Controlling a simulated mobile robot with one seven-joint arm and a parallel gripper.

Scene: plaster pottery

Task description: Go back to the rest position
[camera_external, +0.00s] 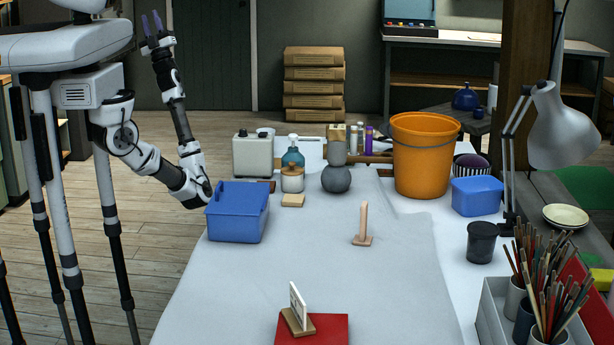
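My gripper (151,27) is raised at the upper left, well above and to the left of the table. Its two dark bluish fingers point up and stand apart, with nothing between them. My arm bends at the table's left edge beside the blue bin and rises from there. The table (330,265) is covered with a pale cloth and carries the pottery things. No frame from a wrist view is given.
A blue bin (237,212) stands at the table's left edge, close to my arm's elbow. An orange bucket (424,155), a grey round vase (336,178) and bottles stand at the back. A peg on a base (363,225) stands mid-table. A red board (325,333) lies in front.

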